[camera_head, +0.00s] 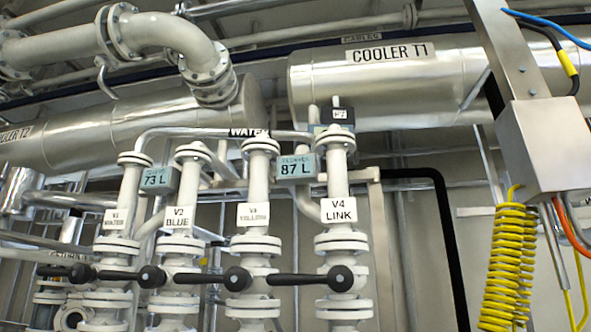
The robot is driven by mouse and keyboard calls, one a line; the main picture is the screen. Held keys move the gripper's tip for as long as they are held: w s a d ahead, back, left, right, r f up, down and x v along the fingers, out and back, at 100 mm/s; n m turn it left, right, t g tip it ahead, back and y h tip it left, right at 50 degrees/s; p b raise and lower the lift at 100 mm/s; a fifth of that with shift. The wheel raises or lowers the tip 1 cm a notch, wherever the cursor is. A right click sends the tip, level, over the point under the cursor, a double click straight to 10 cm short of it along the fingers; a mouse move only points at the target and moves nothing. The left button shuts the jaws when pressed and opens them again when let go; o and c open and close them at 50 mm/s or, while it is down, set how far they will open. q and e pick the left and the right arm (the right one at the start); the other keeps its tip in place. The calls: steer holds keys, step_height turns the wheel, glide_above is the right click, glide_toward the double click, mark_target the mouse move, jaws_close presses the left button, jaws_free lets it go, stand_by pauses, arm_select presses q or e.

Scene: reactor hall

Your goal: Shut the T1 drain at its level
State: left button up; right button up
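The T1 cooler (430,80) is a large silver horizontal tank at the upper right, labelled COOLER T1. Below it, a blue display (296,167) reads 87 L; a second blue display (159,179) reads 73 L. Their small headings are too blurred to read surely. Four white flanged valves stand in a row: V1 (118,221), V2 BLUE (179,218), V3 (253,214) and V4 LINK (338,210). Their black lever handles (300,279) lie about horizontal, pointing left. I see no valve labelled as a drain. Neither gripper is in view.
A second silver tank (120,130), labelled COOLER T2, lies at the left. A metal box (540,145) hangs at the right, with a yellow coiled hose (508,265) and cables beside it. White pipes (150,35) cross the top. A black pipe (452,235) runs down right of V4.

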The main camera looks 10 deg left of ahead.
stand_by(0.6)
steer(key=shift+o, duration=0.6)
